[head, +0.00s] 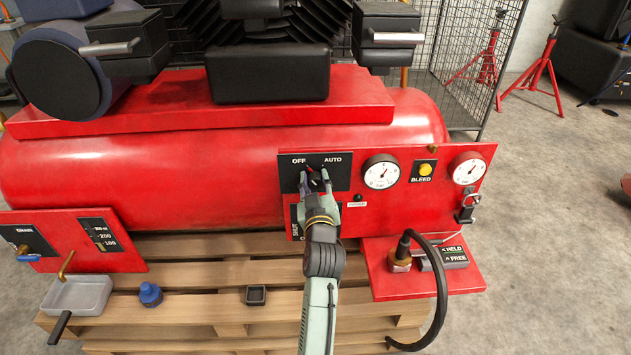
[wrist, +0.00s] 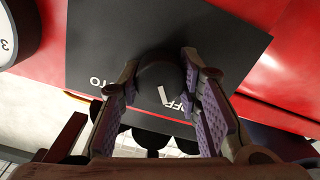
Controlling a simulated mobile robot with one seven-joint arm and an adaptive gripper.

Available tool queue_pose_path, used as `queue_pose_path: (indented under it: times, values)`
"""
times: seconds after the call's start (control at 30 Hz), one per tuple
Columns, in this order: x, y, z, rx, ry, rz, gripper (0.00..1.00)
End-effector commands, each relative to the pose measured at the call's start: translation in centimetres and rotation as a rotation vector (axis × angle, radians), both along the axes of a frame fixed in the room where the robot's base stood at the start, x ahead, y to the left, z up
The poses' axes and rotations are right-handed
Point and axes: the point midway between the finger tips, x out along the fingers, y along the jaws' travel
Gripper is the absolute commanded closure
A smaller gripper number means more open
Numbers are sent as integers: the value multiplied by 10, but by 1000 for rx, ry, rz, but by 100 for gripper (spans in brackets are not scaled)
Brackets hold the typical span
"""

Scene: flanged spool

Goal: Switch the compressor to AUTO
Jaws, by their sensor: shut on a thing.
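The black OFF/AUTO switch plate (head: 338,159) is on the red compressor panel, with OFF at the left and AUTO at the right in the head view. My gripper (head: 315,178) is at the plate, its fingers on the two sides of the dark selector knob. In the wrist view, my gripper (wrist: 165,95) is shut on the round black knob (wrist: 157,75). A white mark on the knob lies beside the OFF lettering (wrist: 182,103), and the AUTO lettering (wrist: 97,83) is farther left, partly hidden by a finger. In the head view my fingers hide most of the knob.
Two gauges (head: 381,171) (head: 467,168) and a yellow BLEED button (head: 425,167) are right of the switch. A black hose (head: 441,290) curves below right. A grey tray (head: 77,295), blue cap (head: 150,294) and small dark box (head: 256,295) sit on the wooden pallet (head: 200,275).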

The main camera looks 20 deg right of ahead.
Motion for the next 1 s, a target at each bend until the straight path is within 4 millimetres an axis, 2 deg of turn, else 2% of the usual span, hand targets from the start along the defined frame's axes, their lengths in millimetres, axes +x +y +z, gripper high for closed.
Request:
queue_pose_path:
  times: [0.27, 0.47, 1.0]
  values:
    - [0, 0, 0, 21, -6, 0, 96]
    - [0, 0, 1, 102, -28, 1, 96]
    - [0, -2, 2, 562, -160, 1, 96]
